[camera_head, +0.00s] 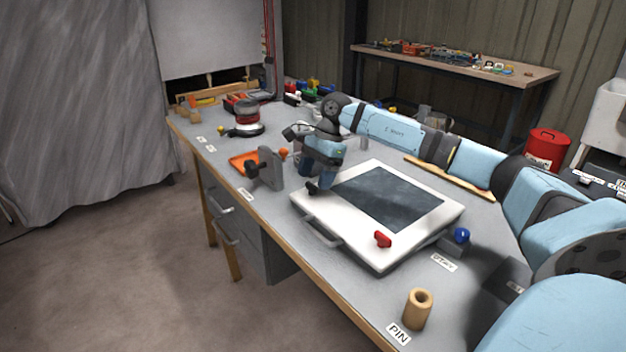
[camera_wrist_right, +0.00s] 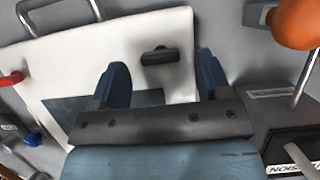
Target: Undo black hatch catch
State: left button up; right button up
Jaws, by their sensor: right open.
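The hatch is a white panel (camera_head: 355,240) with a dark window, lying on the bench; its white surface also fills much of the right wrist view (camera_wrist_right: 60,60). The black catch (camera_head: 313,188) is on its left corner. In the right wrist view the black catch (camera_wrist_right: 160,56) is a small bar, seen in the gap between my fingers and a little beyond the tips. My right gripper (camera_head: 320,170) is open and empty above that corner, its fingers pointing down; both blue fingers show in the wrist view (camera_wrist_right: 162,72). My left gripper is not in view.
A red catch (camera_head: 383,239) and grey handle (camera_head: 322,232) are on the hatch's front side. A blue knob (camera_head: 461,235) stands right of it, a wooden pin holder (camera_head: 417,309) nearer. A grey bracket (camera_head: 270,168) and orange tray (camera_head: 243,161) stand close left of my right gripper.

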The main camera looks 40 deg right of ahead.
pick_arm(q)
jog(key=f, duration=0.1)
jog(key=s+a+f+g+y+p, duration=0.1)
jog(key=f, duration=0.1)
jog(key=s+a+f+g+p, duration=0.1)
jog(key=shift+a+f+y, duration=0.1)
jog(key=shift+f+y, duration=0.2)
pick_arm(e)
jog(key=v, duration=1.2)
